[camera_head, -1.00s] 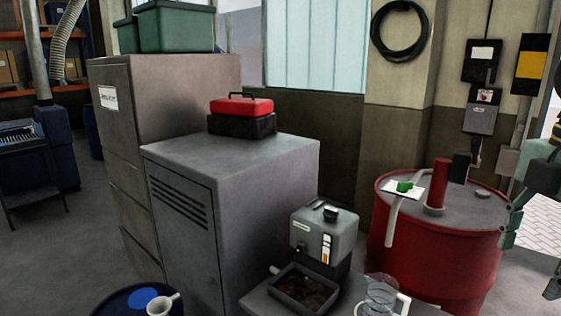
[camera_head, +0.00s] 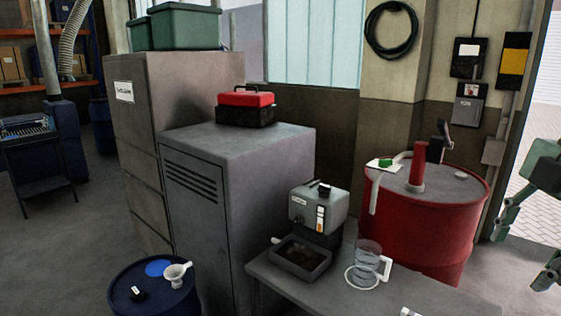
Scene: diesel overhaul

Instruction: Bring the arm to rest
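My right gripper (camera_head: 518,260) is at the right edge in the head view, in front of the open doorway. Its greenish fingers hang down, spread apart, with nothing visible between them. Its body (camera_head: 545,168) is partly cut off by the picture edge. In the picture it lies to the right of the red drum (camera_head: 425,235), and no contact shows. My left gripper is not in view.
A grey bench (camera_head: 345,292) in front carries a grey machine with a tray (camera_head: 318,212) and a clear jug (camera_head: 368,258). A blue drum (camera_head: 130,300) holding a white funnel (camera_head: 174,276) stands lower left. Grey cabinets (camera_head: 240,160) stand behind.

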